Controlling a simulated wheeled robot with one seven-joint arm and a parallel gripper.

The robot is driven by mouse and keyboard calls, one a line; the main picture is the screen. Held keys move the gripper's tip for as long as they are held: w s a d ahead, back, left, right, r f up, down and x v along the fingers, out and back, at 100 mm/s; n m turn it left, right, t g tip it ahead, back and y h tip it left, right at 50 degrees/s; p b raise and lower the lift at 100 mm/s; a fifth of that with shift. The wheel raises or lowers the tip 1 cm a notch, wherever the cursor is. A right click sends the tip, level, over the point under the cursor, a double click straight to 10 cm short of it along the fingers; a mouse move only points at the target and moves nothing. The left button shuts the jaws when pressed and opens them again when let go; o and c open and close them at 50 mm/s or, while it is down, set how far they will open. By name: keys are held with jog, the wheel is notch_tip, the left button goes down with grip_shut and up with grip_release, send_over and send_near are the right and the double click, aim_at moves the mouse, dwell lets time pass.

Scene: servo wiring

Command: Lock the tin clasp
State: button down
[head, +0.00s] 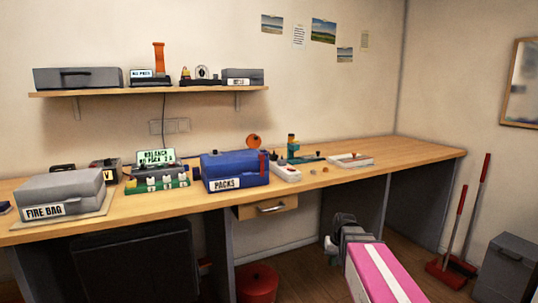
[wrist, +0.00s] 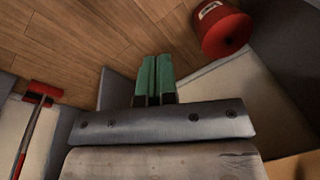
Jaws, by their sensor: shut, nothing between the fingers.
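A blue tin (head: 225,168) labelled PACKS stands shut-lidded near the front edge of the workbench in the head view. A red upright piece (head: 262,164), which looks like its clasp, is at the right of its front; its exact position is too small to tell. My gripper (head: 333,248) is in front of the bench, to the right of the tin and lower than the bench top, well apart from it. In the wrist view its green fingers (wrist: 154,78) are together and empty, over the floor. The tin is not in the wrist view.
On the workbench (head: 400,161), a grey FIRE BAG box (head: 60,193) and a green charger board (head: 157,184) stand left of the tin. A white power strip (head: 287,173) is at its right. A drawer (head: 268,207) sits below. A red bin (head: 257,284) stands on the floor.

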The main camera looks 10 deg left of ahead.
aim_at(265, 158)
jog(key=w+a+r+n+y, duration=0.1)
jog(key=w+a+r, duration=0.4)
jog(key=r, duration=0.6)
jog(key=w+a+r+n+y, duration=0.2)
jog(key=w+a+r, duration=0.2)
jog(key=w+r, duration=0.45)
jog(key=w+a+r+n+y, duration=0.1)
jog(key=w+a+r, duration=0.3)
jog(key=r, duration=0.9)
jog(key=a+r+n+y, duration=0.1)
jog(key=a+r, duration=0.1)
jog(key=r, duration=0.4)
jog(key=w+a+r+n, duration=0.1)
jog(key=a+r, duration=0.1)
jog(key=r, duration=0.5)
jog(key=shift+a+y, duration=0.35)
jog(key=shift+y, duration=0.05)
jog(key=shift+w+t, duration=0.1)
jog(key=shift+t, duration=0.2)
jog(key=x, duration=0.7)
jog(key=s+a+x, duration=0.1)
jog(key=x, duration=0.3)
jog(key=shift+s+a+r, duration=0.15)
jog(key=shift+s+r, duration=0.05)
jog(key=shift+r, duration=0.15)
jog(key=shift+s+a, duration=0.4)
jog(key=shift+a, duration=0.35)
